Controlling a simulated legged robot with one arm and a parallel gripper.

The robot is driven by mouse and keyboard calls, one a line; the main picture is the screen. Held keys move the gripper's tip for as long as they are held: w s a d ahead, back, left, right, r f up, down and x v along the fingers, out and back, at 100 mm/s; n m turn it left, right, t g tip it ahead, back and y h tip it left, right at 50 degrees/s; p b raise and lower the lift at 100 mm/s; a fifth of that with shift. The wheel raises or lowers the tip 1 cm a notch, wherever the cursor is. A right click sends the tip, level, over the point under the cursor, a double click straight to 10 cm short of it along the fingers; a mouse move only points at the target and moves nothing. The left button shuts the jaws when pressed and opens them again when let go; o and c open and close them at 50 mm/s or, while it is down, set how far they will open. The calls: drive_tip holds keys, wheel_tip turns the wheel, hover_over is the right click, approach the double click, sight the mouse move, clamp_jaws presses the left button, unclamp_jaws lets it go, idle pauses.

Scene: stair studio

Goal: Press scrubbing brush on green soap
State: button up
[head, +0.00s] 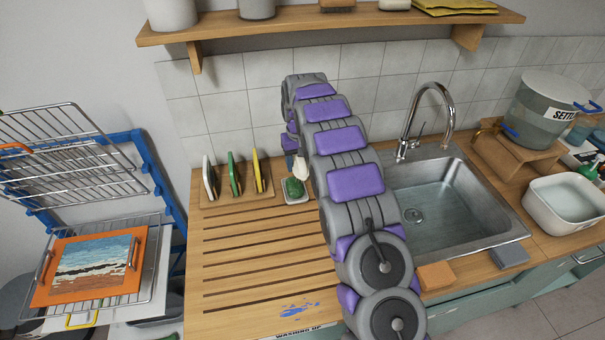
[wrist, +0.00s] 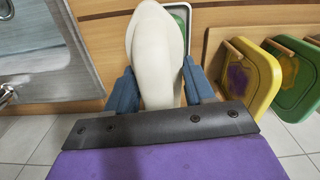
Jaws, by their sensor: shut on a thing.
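The green soap (head: 293,187) lies in a small white dish (head: 297,200) on the wooden counter, left of the sink. My gripper (head: 293,163) is just above and behind the dish, partly hidden by my arm. It is shut on the scrubbing brush (head: 301,169), whose pale cream body also shows between the blue fingers in the wrist view (wrist: 155,55). The dish's pale rim and a bit of green show past the brush in the wrist view; the brush hides most of them. The bristles are hidden, so I cannot tell whether they touch the soap.
Several coloured boards stand in a wooden rack (head: 238,199) left of the dish. The sink (head: 450,205) with its tap is at right, with an orange sponge (head: 435,275) at its front edge. A shelf (head: 330,25) hangs above. The slatted counter in front is mostly clear.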

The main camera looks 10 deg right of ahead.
drive_tip(key=shift+w+a+r, duration=0.1)
drive_tip(key=shift+w+a, duration=0.1)
drive_tip(key=shift+a, duration=0.2)
drive_tip(key=shift+w+a+r, duration=0.1)
drive_tip(key=shift+w+a, duration=0.05)
drive_tip(key=shift+a, duration=0.25)
drive_tip(key=shift+a+f+b, duration=0.3)
drive_tip(key=shift+f, duration=0.05)
drive_tip(key=b, duration=0.2)
hover_over(294, 184)
wheel_tip(294, 184, down, 4)
drive_tip(key=shift+d+f, duration=0.1)
drive_tip(key=shift+d, duration=0.05)
drive_tip(key=shift+f+b, duration=0.45)
drive_tip(key=shift+a+f, duration=0.1)
drive_tip(key=shift+a, duration=0.15)
drive_tip(key=shift+d, duration=0.1)
drive_tip(key=shift+f+p, duration=0.35)
drive_tip(key=shift+f, duration=0.15)
idle(1.4)
